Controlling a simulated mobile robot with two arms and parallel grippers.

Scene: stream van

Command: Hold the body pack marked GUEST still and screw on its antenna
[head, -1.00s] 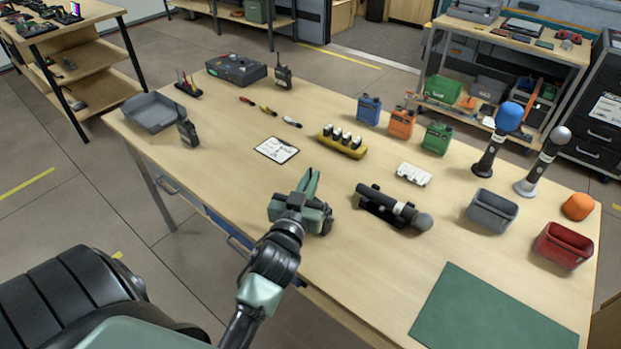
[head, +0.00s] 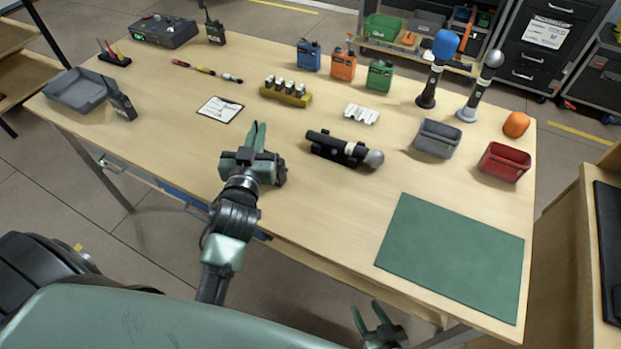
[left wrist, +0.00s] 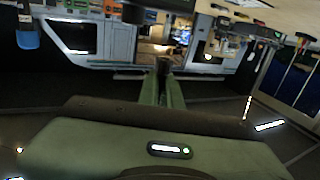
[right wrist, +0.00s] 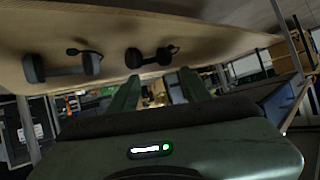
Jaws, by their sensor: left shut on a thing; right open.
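Small blue (head: 308,57), orange (head: 343,64) and green (head: 380,75) packs stand in a row at the back of the table. Their lettering is too small to read, so I cannot tell which is marked GUEST. My left gripper (head: 257,136) is over the table's front part, left of a black microphone lying in a cradle. In the left wrist view its fingers are together, with a small dark thing (left wrist: 163,66) at their tips; I cannot tell what it is. My right gripper (head: 378,322) is open and empty, beyond the table's front edge. Its spread fingers also show in the right wrist view (right wrist: 160,88).
The lying microphone (head: 345,150), a yellow holder (head: 286,97), a white card (head: 221,109) and a white tray (head: 361,114) are near the left gripper. Grey (head: 437,138) and red (head: 505,162) bins stand right. The green mat (head: 450,258) is clear.

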